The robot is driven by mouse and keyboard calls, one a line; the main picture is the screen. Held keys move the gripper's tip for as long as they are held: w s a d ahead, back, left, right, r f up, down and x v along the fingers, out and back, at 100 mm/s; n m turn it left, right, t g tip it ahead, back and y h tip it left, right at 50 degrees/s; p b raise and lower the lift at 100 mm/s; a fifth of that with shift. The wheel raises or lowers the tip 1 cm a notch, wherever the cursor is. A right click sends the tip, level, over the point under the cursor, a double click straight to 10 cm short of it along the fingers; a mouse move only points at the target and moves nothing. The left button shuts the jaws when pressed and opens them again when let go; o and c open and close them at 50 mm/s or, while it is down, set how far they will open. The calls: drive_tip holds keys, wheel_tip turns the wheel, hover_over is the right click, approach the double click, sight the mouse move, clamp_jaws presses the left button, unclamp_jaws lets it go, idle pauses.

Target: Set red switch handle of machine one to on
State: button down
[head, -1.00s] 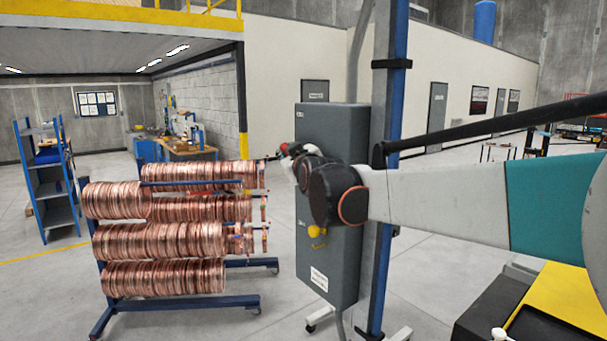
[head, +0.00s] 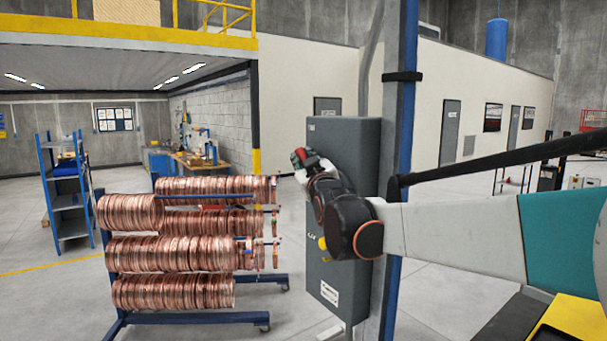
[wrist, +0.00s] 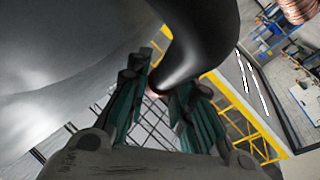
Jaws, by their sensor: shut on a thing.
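The grey machine cabinet (head: 357,140) stands upright beside a blue post in the head view. My gripper (head: 301,157) is at the cabinet's left edge, in its upper part, pointing up and left. A small red part, which looks like the red switch handle (head: 297,159), shows at the fingertips. In the wrist view my gripper's fingers (wrist: 160,105) are closed around the lower end of a black curved bar (wrist: 197,35), seemingly the handle's arm. The handle's mounting and exact position are hidden by my wrist.
A yellow knob (head: 322,243) sits lower on the cabinet, partly behind my wrist. A rack of copper coils (head: 180,252) stands close on the left. A blue shelf (head: 66,195) is farther left. Open floor lies between the rack and shelf.

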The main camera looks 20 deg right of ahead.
drive_tip(key=shift+s, duration=0.1)
drive_tip(key=c, duration=1.7)
unclamp_jaws()
drive_tip(key=shift+s, duration=0.1)
drive_tip(key=s, duration=0.4)
drive_tip(key=s+f, duration=0.1)
drive_tip(key=s, duration=0.2)
drive_tip(key=s+f, duration=0.1)
drive_tip(key=s, duration=0.3)
drive_tip(key=shift+s+a+f, duration=0.1)
drive_tip(key=shift+s+a, duration=0.2)
drive_tip(key=shift+s, duration=0.05)
